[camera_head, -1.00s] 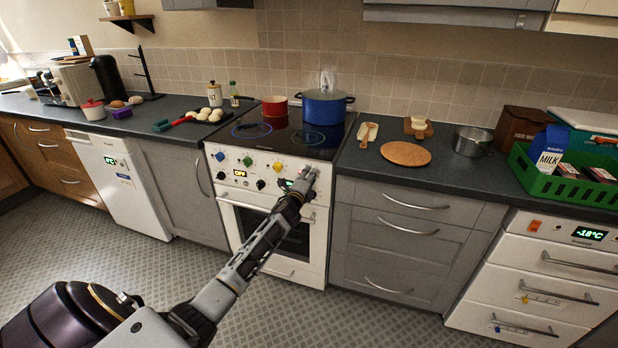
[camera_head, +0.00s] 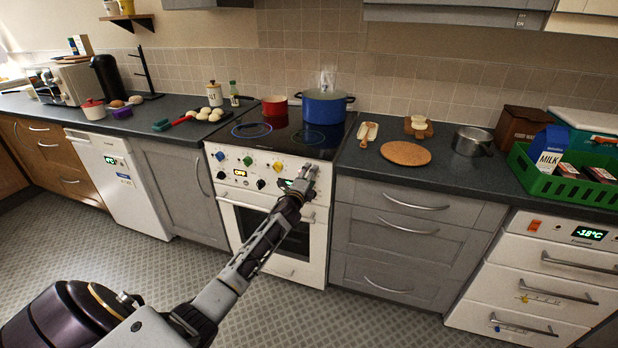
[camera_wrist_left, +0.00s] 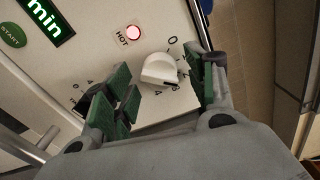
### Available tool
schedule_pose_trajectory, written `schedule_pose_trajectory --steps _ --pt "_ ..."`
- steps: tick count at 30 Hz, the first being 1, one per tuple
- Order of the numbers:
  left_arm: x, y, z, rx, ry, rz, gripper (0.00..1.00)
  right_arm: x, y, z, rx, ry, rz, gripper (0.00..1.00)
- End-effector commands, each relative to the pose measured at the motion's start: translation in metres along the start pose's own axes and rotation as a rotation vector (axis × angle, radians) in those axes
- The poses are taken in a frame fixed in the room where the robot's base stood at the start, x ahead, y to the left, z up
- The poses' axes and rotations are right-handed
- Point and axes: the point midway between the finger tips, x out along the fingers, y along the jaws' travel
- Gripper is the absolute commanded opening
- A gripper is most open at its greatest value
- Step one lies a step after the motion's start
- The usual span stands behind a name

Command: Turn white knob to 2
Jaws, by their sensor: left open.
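The white knob (camera_wrist_left: 160,70) is on the stove's front panel, with printed numbers around it and a lit red HOT lamp (camera_wrist_left: 133,32) beside it in the left wrist view. My left gripper (camera_wrist_left: 165,90) is open, with its green-padded fingers on either side of the knob; I see a gap between the fingers and the knob. In the head view my left gripper (camera_head: 304,178) is at the right end of the stove's control panel (camera_head: 240,170) and hides the white knob. My right gripper is not in view.
A blue pot (camera_head: 323,107) and a red pot (camera_head: 275,106) stand on the cooktop above the panel. The oven handle (camera_wrist_left: 35,148) runs near the gripper. A green START button (camera_wrist_left: 12,35) and a display (camera_wrist_left: 45,20) are close by. The floor before the stove is clear.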

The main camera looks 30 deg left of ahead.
Motion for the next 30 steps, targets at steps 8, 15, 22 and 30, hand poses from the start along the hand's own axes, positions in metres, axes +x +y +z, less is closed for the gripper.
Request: schedule_pose_trajectory --steps 8,15,22,30 --pt "-0.003 0.001 0.000 0.000 0.000 0.000 0.56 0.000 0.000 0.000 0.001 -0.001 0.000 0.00" --pt "-0.014 0.001 0.000 0.001 0.000 0.001 0.56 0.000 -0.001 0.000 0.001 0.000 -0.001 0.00" --pt "-0.032 0.001 0.000 0.001 0.000 0.000 0.56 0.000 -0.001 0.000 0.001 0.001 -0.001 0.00" --pt "-0.054 0.001 0.000 0.001 0.001 0.001 0.56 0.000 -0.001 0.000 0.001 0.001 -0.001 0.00"
